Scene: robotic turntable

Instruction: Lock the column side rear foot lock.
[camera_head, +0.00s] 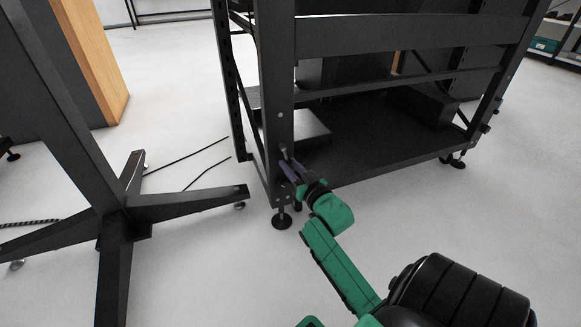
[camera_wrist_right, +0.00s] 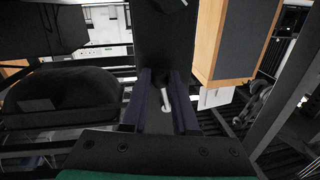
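The black rack (camera_head: 400,42) stands in the head view, with an upright post (camera_head: 275,100) at its near left corner. A round levelling foot (camera_head: 282,219) rests on the floor under this post. A small grey lever (camera_head: 284,152) sits low on the post; it also shows as a pale rod (camera_wrist_right: 166,98) in the right wrist view. My right gripper (camera_head: 289,166) reaches the low part of the post, its purple fingers pointing at it. In the wrist view its fingers (camera_wrist_right: 163,92) stand apart on both sides of the rod, with gaps visible. My left gripper is out of view.
A dark column (camera_head: 70,120) with a cross-shaped base (camera_head: 190,203) stands left of the rack, one leg ending close to the post. Thin cables (camera_head: 187,156) lie behind it. A wooden-sided cabinet (camera_head: 95,60) is at the back left. The floor right of my arm is clear.

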